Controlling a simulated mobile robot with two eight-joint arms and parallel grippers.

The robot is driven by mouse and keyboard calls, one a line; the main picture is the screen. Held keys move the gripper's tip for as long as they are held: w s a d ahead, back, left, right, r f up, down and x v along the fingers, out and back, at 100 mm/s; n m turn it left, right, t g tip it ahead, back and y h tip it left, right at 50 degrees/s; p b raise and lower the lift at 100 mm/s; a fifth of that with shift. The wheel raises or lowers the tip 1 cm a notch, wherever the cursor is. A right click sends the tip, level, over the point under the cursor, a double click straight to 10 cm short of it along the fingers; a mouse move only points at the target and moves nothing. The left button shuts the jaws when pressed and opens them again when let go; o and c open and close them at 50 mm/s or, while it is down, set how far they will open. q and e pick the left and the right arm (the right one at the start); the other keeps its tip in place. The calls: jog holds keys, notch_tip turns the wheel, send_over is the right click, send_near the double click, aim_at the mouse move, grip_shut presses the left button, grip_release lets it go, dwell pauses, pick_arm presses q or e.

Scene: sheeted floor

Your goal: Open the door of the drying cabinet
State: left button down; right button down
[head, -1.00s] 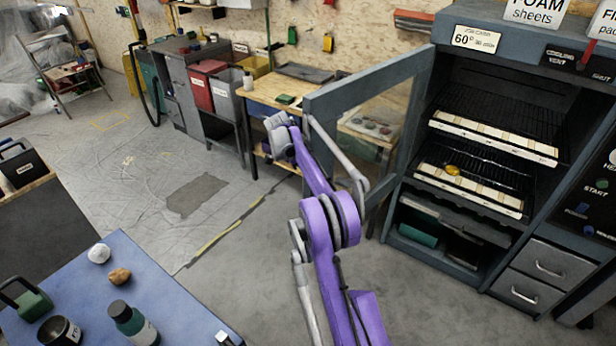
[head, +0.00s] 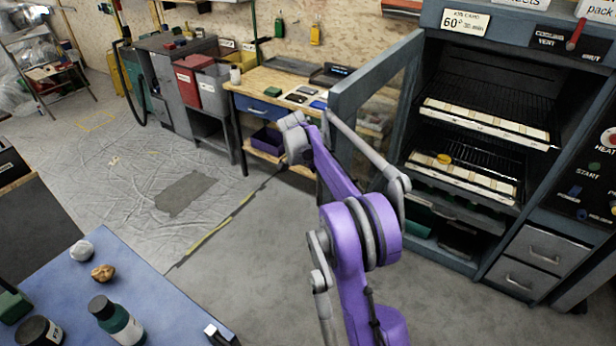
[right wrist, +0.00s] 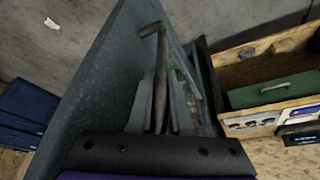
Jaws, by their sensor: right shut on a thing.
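The drying cabinet (head: 425,140) stands on the right in the head view. Its grey framed door (head: 340,105) stands open on the left side, swung well out from the front, so the racks show. My right arm reaches to the door's outer face; the fingertips are hidden in the head view. In the right wrist view the door (right wrist: 105,75) fills the middle-left. A dark bar handle (right wrist: 160,75) runs down it into my right gripper (right wrist: 155,140), which is shut on the handle. My left gripper is not in view.
A wooden workbench (head: 265,78) with small items stands behind and left of the door. A blue table (head: 165,290) with a walnut (head: 103,272) and a green bottle (head: 118,320) is at lower left. The floor (head: 225,280) between table and cabinet is clear.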

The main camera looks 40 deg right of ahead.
jog(key=shift+s+d, duration=0.2)
jog(key=shift+s, duration=0.45)
jog(key=shift+s+d, duration=0.15)
jog(key=shift+s, duration=0.45)
jog(key=c, duration=0.8)
grip_release()
jog(key=shift+c, duration=0.2)
jog(key=v, duration=1.1)
jog(key=shift+a, duration=0.1)
